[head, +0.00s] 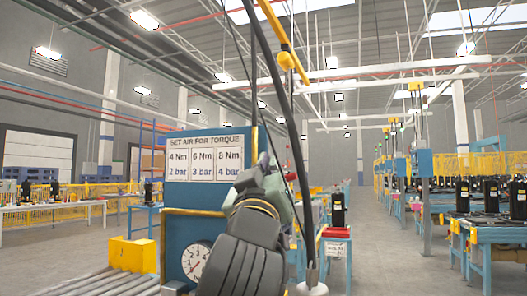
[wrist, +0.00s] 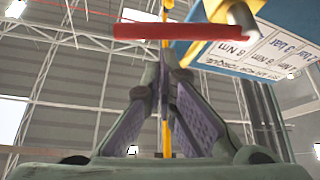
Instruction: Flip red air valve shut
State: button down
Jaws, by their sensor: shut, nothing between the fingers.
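The red air valve handle (wrist: 182,31) shows in the wrist view as a flat red bar lying across the picture, beyond my fingertips. A yellow valve body and a grey metal round end (wrist: 241,17) are beside its right part. My gripper (wrist: 172,75) is shut and empty, with its fingertips together just below the bar in the picture. I cannot tell whether they touch it.
The panel carries a torque sign (head: 204,169) and a round pressure gauge (head: 196,262). A yellow bin (head: 132,254) stands to its left by a roller conveyor (head: 110,284). Yellow piping and a dark hose hang above. Blue workbenches (head: 497,236) stand at right, with open floor before them.

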jog(key=shift+d+f, duration=0.15)
jog(key=shift+f, duration=0.05)
jog(key=f+m+h+b, duration=0.1)
jog(key=m, duration=0.1)
jog(key=d+f+m+h+b, duration=0.1)
jog(key=m, duration=0.1)
jog(key=shift+s+f+h, duration=0.15)
jog(key=shift+s+h, duration=0.05)
jog(key=shift+h, duration=0.2)
